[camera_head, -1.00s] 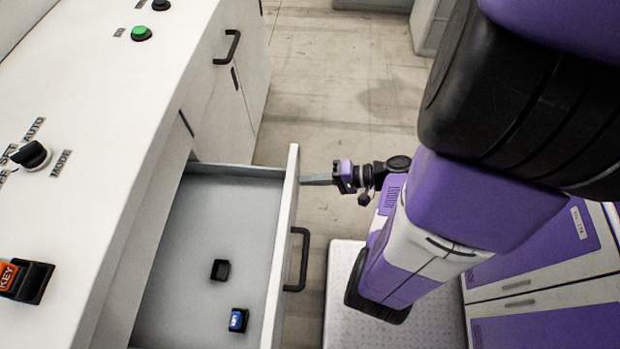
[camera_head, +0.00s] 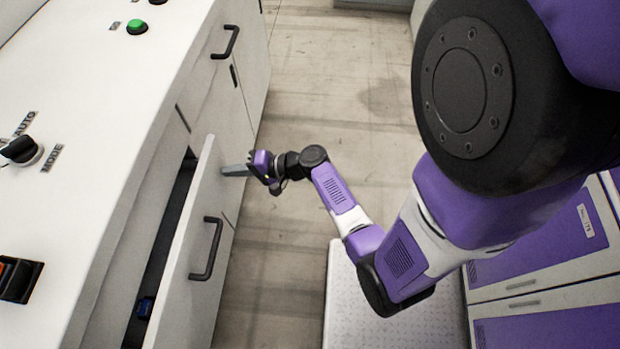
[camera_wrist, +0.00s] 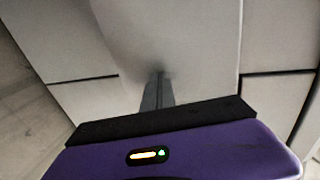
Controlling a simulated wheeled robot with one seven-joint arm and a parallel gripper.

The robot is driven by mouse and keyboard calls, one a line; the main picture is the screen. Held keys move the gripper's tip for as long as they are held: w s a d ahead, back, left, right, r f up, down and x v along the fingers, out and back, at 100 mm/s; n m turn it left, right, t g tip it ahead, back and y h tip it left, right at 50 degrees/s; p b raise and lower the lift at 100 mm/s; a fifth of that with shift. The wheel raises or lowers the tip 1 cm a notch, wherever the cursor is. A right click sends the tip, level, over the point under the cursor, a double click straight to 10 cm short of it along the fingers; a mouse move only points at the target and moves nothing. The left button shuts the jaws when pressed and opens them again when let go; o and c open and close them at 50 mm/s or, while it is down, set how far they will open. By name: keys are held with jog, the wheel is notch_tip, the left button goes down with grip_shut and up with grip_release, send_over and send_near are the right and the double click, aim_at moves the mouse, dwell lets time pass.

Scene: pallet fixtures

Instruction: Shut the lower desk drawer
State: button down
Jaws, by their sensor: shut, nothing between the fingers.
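The desk drawer (camera_head: 188,270) is white with a black bar handle (camera_head: 207,248) on its front. It stands slightly open, with a narrow dark gap between its front and the desk. A small blue item (camera_head: 145,307) shows inside that gap. My gripper (camera_head: 224,171) is shut and empty, its fingertips at the far end of the drawer front, apparently touching it. In the wrist view the shut fingers (camera_wrist: 157,92) point at a pale panel, the drawer front (camera_wrist: 175,45). The exact contact is hard to see.
A cabinet door with a black handle (camera_head: 226,42) is beyond the drawer. The concrete floor (camera_head: 320,95) ahead is clear.

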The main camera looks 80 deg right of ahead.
jog(key=w+b, duration=0.1)
jog(key=w, duration=0.4)
jog(key=shift+w+f, duration=0.1)
jog(key=shift+w, duration=0.55)
jog(key=shift+w+r, duration=0.1)
jog(key=shift+r, duration=0.1)
